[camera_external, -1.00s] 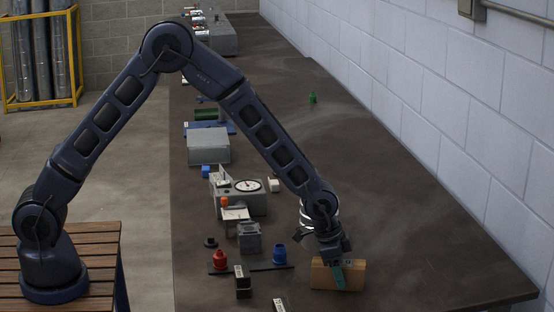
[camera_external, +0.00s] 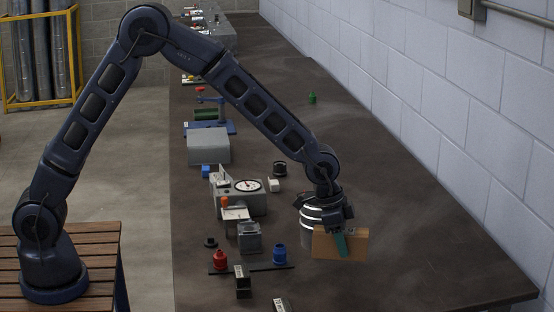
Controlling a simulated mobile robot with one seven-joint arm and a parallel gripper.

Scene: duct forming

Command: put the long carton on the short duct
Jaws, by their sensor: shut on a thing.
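The long carton (camera_external: 356,245), a tan-brown box, is held in the air above the dark table near its right front. My gripper (camera_external: 341,246) is shut on it, with one teal finger showing across its near face. A silver ribbed cylinder (camera_external: 307,238), which looks like the short duct, stands on the table just left of and behind the carton. My wrist and gripper hide part of it. I cannot tell whether the carton touches it.
A grey dial scale (camera_external: 248,186) and a grey box (camera_external: 208,146) stand farther back. A small black ringed item (camera_external: 280,169) is behind. The table's right side is clear.

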